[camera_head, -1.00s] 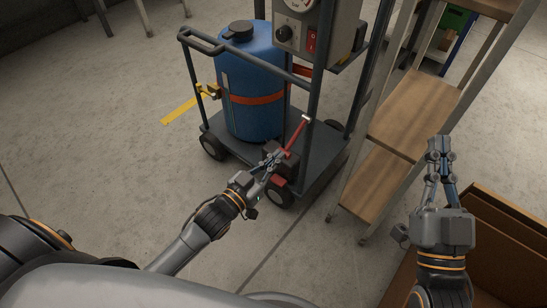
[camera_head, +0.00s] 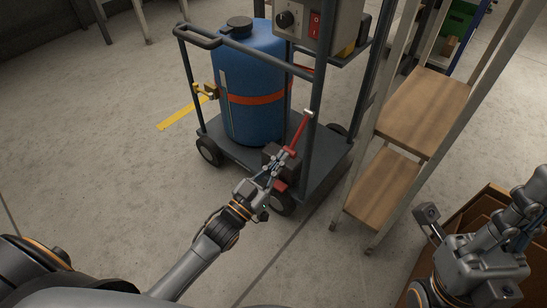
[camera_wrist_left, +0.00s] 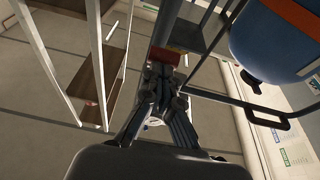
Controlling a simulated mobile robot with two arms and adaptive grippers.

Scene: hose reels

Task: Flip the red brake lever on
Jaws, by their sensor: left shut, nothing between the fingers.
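The red brake lever (camera_head: 299,132) slants up and to the right from a dark block low on the front of the cart, with a pale tip at its upper end. My left gripper (camera_head: 281,162) is shut and empty at the lever's lower end, and I cannot tell whether it touches it. A red block (camera_head: 280,186) sits just below, near the front wheel. In the left wrist view the shut fingertips (camera_wrist_left: 163,72) are just below a red piece (camera_wrist_left: 166,56). My right gripper (camera_head: 525,213) is at the right edge, and its jaw opening is unclear.
The dark cart (camera_head: 238,170) carries a blue tank (camera_head: 253,112) and a grey control box with a red switch (camera_head: 315,26). A wooden shelf rack (camera_head: 383,187) stands close at the right. An open cardboard box (camera_head: 462,223) lies at lower right. The floor at left is clear.

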